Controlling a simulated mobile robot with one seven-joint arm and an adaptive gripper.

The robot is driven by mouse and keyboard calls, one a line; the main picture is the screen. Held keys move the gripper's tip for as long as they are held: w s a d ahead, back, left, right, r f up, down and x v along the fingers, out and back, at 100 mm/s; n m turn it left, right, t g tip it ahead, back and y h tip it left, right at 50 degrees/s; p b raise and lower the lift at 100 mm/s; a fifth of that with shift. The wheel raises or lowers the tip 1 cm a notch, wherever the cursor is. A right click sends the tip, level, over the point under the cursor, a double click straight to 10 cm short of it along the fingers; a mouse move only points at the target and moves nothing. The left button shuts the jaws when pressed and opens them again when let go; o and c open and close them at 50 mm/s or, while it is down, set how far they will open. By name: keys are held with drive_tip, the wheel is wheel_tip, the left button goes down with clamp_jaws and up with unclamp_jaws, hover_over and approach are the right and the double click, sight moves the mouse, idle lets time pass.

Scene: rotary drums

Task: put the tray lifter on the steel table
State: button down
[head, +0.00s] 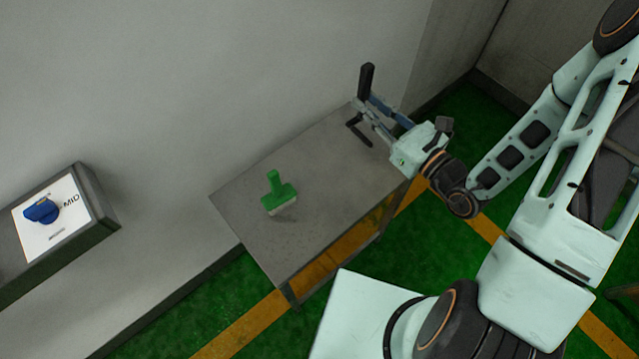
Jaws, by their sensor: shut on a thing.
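A black tool (366,81), which looks like the tray lifter, stands up from my gripper at the far right end of the steel table (335,185). My gripper (368,112) is shut on it. A second dark bar (358,132) shows just below the fingers, over the table top; I cannot tell whether it is part of the tool or of the gripper. The fingers partly hide the held part. I cannot tell whether the tool touches the table.
A green brush (279,195) with a pale base stands on the left half of the table. The table top between it and my gripper is clear. The wall runs along the table's back edge. A control box (60,220) with a blue knob is at the left.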

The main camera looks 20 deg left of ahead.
drive_tip(key=s+a+f+b, duration=0.4)
drive_tip(key=s+a+f, duration=0.2)
drive_tip(key=s+a, duration=0.25)
drive_tip(key=b, duration=2.8)
hover_over(348, 153)
drive_tip(key=shift+g, duration=0.3)
wheel_tip(348, 153, down, 13)
drive_tip(key=shift+f, duration=0.15)
drive_tip(key=shift+n, duration=0.3)
